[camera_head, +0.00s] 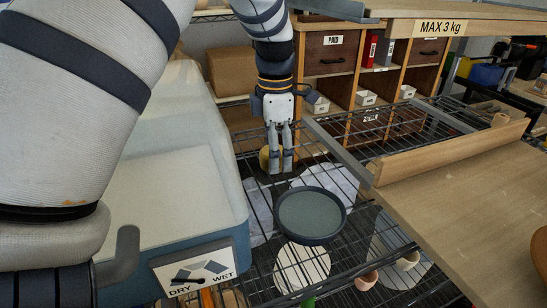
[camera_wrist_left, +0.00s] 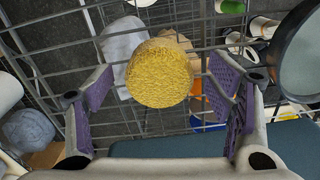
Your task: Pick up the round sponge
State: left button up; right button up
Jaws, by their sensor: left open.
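The round sponge (camera_wrist_left: 159,73) is a yellow, rough-textured piece seen ahead of my left gripper in the wrist view. In the head view only a yellow edge of the sponge (camera_head: 264,156) shows, at the left of the fingers that partly hide it. My left gripper (camera_head: 281,162) points down over the wire rack. In the wrist view its purple-padded fingers (camera_wrist_left: 163,98) are apart, with the sponge appearing between them, toward the tips. I cannot tell whether they touch it. My right gripper is not in view.
A dark round dish (camera_head: 310,215) lies close by on the wire shelf (camera_head: 262,213). A blue-grey tub (camera_head: 180,190) with a DRY/WET sign stands at left. A wooden board (camera_head: 470,205) is at right, with wooden cubbies (camera_head: 332,52) behind.

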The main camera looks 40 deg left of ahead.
pick_arm(q)
jog(key=shift+f, duration=0.6)
jog(key=c, duration=1)
jog(key=shift+c, duration=0.2)
jog(key=shift+r, duration=0.15)
jog(key=shift+r, duration=0.3)
jog(key=r, duration=0.3)
jog(key=shift+s+d+r, duration=0.1)
jog(key=shift+d+r, duration=0.15)
jog(key=s+d+r+p, duration=0.1)
jog(key=s+d+r, duration=0.5)
jog(key=d+r, duration=0.3)
jog(key=d, duration=0.3)
jog(key=shift+s, duration=0.15)
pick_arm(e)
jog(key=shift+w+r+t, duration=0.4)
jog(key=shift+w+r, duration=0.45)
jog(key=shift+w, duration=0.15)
